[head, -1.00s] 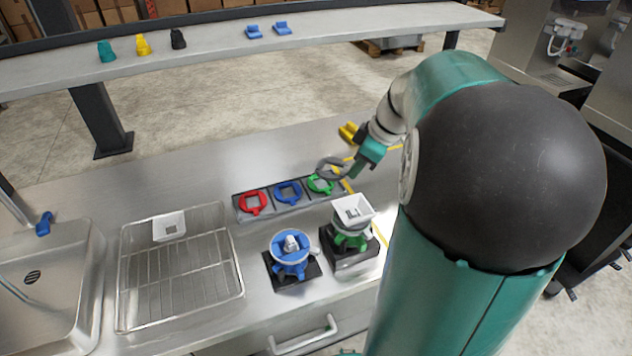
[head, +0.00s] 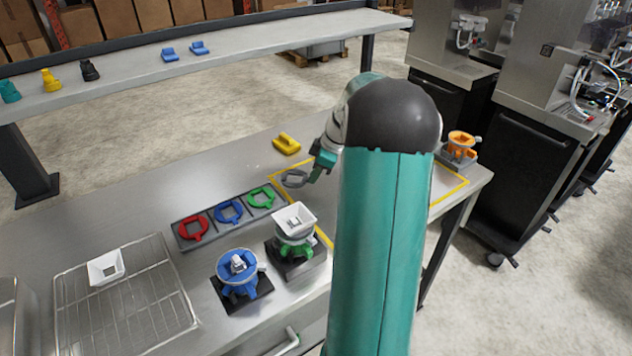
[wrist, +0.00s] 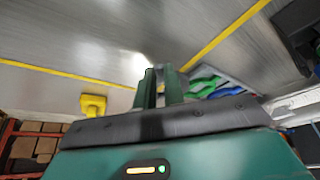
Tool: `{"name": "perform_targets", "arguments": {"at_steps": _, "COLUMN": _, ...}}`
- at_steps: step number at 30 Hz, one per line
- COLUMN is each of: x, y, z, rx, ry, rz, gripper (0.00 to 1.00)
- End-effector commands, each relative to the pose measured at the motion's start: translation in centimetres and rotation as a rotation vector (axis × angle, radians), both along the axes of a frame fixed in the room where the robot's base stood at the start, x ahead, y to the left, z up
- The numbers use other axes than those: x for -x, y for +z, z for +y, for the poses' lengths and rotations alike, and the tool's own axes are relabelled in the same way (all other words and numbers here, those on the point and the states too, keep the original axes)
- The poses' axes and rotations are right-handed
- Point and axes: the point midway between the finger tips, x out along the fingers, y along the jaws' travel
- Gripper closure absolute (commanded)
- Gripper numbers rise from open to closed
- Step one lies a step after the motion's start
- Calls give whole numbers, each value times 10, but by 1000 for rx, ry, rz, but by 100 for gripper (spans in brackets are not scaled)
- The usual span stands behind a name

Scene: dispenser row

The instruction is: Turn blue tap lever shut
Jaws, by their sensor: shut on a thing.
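The blue tap lever at the sink is outside both current views; only a strip of the sink's edge (head: 12,310) shows at the far left of the head view. My gripper (head: 318,168) is over the counter, right of the tray with coloured rings. It is shut on a grey ring-shaped part (head: 292,186), which sticks out to the left. In the wrist view, the two fingers (wrist: 160,88) stand close together, and the grey part cannot be made out.
The ring tray (head: 178,238), a blue-topped unit (head: 238,284) and a green unit with a white funnel (head: 294,220) stand left of my arm. A wire rack (head: 130,310) lies farther left. A yellow piece (head: 286,145) is behind my gripper. An orange unit (head: 462,145) stands right.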

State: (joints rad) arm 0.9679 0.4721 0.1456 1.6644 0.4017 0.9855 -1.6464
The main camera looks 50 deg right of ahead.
Motion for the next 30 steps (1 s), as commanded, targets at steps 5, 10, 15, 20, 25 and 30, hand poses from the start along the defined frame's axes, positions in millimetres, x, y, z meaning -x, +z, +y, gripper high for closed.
{"name": "perform_targets", "arguments": {"at_steps": 5, "x": 0, "y": -27, "z": -2, "rx": -3, "ry": -2, "rz": 2, "gripper": 100}}
{"name": "perform_targets", "arguments": {"at_steps": 10, "x": 0, "y": -33, "z": -2, "rx": 0, "ry": 0, "rz": 0, "gripper": 100}}
{"name": "perform_targets", "arguments": {"at_steps": 15, "x": 0, "y": -34, "z": -2, "rx": 0, "ry": -1, "rz": 0, "gripper": 100}}
{"name": "perform_targets", "arguments": {"at_steps": 20, "x": 0, "y": -35, "z": -2, "rx": 0, "ry": -1, "rz": 0, "gripper": 74}}
{"name": "perform_targets", "arguments": {"at_steps": 25, "x": 0, "y": -35, "z": -2, "rx": 0, "ry": -1, "rz": 0, "gripper": 68}}
{"name": "perform_targets", "arguments": {"at_steps": 30, "x": 0, "y": -34, "z": -2, "rx": 0, "ry": -1, "rz": 0, "gripper": 68}}
